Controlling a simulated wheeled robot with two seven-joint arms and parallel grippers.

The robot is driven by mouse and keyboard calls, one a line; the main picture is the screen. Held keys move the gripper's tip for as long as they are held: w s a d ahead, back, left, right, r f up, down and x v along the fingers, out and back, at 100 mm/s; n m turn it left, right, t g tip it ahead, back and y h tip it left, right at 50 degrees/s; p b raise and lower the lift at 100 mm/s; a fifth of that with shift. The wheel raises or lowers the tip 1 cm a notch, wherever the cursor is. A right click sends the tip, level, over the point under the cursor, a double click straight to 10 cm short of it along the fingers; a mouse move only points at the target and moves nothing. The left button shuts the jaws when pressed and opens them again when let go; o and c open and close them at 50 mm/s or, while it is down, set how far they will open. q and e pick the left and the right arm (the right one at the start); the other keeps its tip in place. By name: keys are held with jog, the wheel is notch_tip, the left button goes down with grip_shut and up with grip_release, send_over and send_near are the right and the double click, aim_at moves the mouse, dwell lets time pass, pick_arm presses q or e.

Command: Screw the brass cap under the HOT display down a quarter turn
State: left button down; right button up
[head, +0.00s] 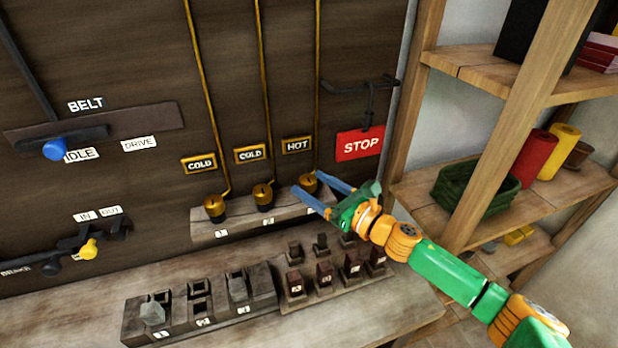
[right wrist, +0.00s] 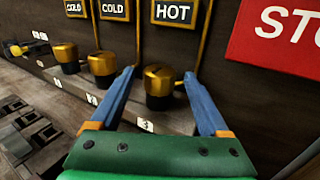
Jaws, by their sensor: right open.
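Three brass caps on dark bases stand in a row on a ledge. The one under the HOT display (head: 297,146) is the rightmost brass cap (head: 308,182); it also shows in the right wrist view (right wrist: 159,80), above the label 3. My right gripper (head: 308,192) is open, with its blue fingers reaching toward this cap. In the right wrist view the fingers (right wrist: 160,88) lie to the left and right of the cap, apart from it, with visible gaps. The HOT display also shows there (right wrist: 174,13). My left gripper is not in view.
Two other brass caps (head: 262,195) (head: 214,206) stand left under COLD displays. A red STOP sign (head: 359,144) hangs to the right. Below the ledge are a switch block (head: 200,309) and several dark lettered blocks (head: 325,273). A wooden shelf (head: 470,205) stands at the right.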

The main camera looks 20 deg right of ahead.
jog(key=shift+f+x, duration=0.25)
jog(key=shift+x, duration=0.9)
jog(key=shift+s, duration=0.1)
jog(key=shift+s+d+r, duration=0.1)
jog(key=shift+s, duration=0.05)
jog(key=shift+c, duration=0.9)
grip_shut()
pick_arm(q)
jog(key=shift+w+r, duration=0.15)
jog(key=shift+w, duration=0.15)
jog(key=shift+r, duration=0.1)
pick_arm(e)
jog(key=shift+r+m+h, duration=0.1)
jog(key=shift+m+h, duration=0.2)
jog(key=shift+h, duration=0.2)
